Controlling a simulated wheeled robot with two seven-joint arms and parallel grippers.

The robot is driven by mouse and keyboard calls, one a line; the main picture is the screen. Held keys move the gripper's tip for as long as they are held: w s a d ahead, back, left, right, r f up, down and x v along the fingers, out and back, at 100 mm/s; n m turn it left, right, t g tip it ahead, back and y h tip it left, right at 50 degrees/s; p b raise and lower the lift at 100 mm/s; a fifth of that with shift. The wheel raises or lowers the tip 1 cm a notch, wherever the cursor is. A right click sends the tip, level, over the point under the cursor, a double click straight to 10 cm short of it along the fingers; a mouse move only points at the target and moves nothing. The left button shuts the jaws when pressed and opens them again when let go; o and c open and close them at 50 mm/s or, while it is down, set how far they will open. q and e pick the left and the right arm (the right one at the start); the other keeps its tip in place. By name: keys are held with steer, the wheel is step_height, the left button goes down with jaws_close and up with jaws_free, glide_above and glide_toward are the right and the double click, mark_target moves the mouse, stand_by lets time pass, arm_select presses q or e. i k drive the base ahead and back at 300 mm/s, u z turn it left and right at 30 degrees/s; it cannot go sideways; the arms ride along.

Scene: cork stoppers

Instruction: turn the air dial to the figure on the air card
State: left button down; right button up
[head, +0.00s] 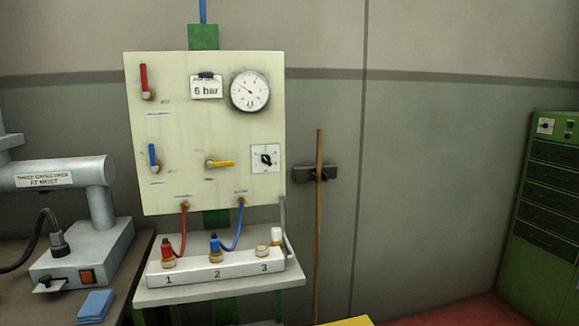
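The air card (206,88) is clipped near the top of the cream panel (200,130) and reads "6 bar". A small white square plate with a black knob (266,159) is on the panel's lower right; its markings are too small to read. It looks like the air dial. A round pressure gauge (250,91) with a red needle is at the upper right; its figures are too small to read. Neither of my grippers shows in the head view.
A red lever (145,82), blue lever (153,157) and yellow lever (219,163) are on the panel. Below, a shelf (210,292) carries a white block numbered 1 to 3. A grey machine (85,245) stands left, a wooden pole (319,220) and green cabinet (545,220) right.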

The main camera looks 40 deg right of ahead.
mark_target(266, 158)
steer(key=z, duration=0.5)
steer(key=i, duration=0.95)
steer(key=z, duration=0.1)
